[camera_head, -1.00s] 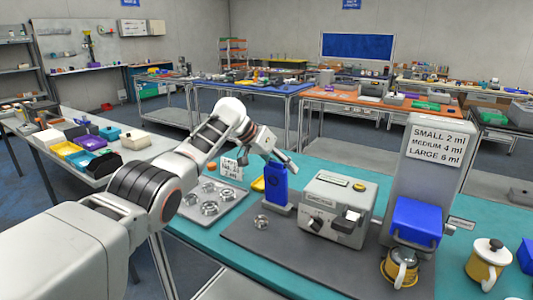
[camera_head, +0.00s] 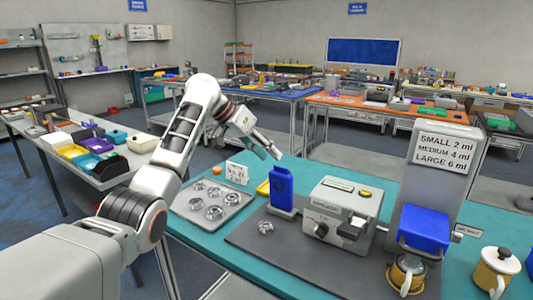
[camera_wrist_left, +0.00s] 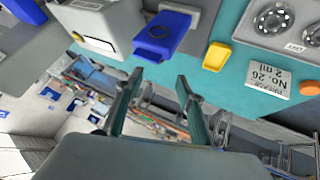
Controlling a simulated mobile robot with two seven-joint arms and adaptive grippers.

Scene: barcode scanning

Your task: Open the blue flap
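A blue flap-like block (camera_head: 424,229) sits on the front of the grey dispenser (camera_head: 432,165), above a yellow-and-steel cup (camera_head: 404,274). A separate upright blue piece (camera_head: 281,188) stands left of the grey box machine (camera_head: 340,215); it also shows in the left wrist view (camera_wrist_left: 161,36). I cannot tell for certain which blue part is the flap. My left gripper (camera_head: 268,150) is above and behind the upright blue piece, apart from it. In the left wrist view its two fingers (camera_wrist_left: 158,98) are spread with nothing between them. My right gripper is not in view.
A grey tray of metal parts (camera_head: 212,205) lies at the left of the teal table, with a label card (camera_head: 237,173) and a yellow piece (camera_head: 263,187). A loose metal part (camera_head: 265,227) lies on the grey mat.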

